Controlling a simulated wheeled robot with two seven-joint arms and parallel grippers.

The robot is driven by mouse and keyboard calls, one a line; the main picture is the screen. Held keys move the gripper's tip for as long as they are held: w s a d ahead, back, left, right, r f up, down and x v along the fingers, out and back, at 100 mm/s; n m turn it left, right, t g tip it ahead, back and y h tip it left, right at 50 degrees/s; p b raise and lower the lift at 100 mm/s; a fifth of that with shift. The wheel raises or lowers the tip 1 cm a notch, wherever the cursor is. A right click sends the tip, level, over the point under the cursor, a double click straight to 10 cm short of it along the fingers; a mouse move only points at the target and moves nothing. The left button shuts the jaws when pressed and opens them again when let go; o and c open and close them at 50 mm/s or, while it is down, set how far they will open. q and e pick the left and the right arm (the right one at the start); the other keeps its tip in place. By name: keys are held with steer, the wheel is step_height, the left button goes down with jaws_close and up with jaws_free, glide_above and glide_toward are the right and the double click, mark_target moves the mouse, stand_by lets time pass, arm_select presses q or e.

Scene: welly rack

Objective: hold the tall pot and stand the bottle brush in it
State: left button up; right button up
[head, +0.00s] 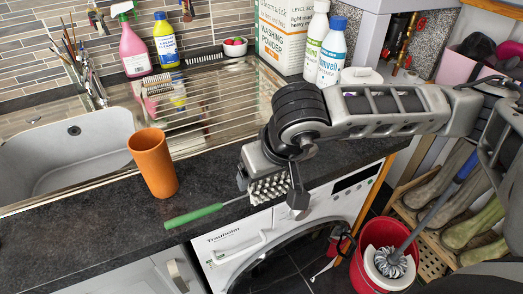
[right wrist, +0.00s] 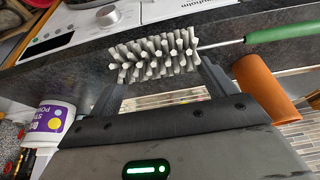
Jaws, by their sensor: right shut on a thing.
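The tall pot (head: 153,165) is an orange-brown cylinder standing upright on the dark worktop, right of the sink. It also shows in the right wrist view (right wrist: 265,88). My right gripper (head: 270,183) is shut on the bristle end of the bottle brush. The brush's green handle (head: 194,216) points left, in front of the pot and apart from it in the head view. In the right wrist view the pale bristles (right wrist: 155,56) lie across the fingers. The brush is roughly level near the worktop's front edge; I cannot tell whether it touches the top. My left gripper is not in view.
The sink (head: 70,150) is at the left, with a ribbed metal drainer (head: 215,110) behind the pot. Spray and cleaner bottles (head: 134,50) stand at the back. A washing machine (head: 290,240) sits under the worktop. A red mop bucket (head: 375,262) stands on the floor at right.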

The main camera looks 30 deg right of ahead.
steer(key=shift+s+r, duration=0.15)
steer(key=shift+s, duration=0.15)
steer(key=w+a+r, duration=0.5)
steer(key=w+r, duration=0.3)
steer(key=r, duration=0.1)
steer(key=w+a+r, duration=0.6)
steer(key=w+r, duration=0.1)
steer(key=r, duration=0.3)
steer(key=shift+w+r+b, duration=0.2)
steer(key=shift+w+b, duration=0.1)
steer(key=shift+w, duration=0.05)
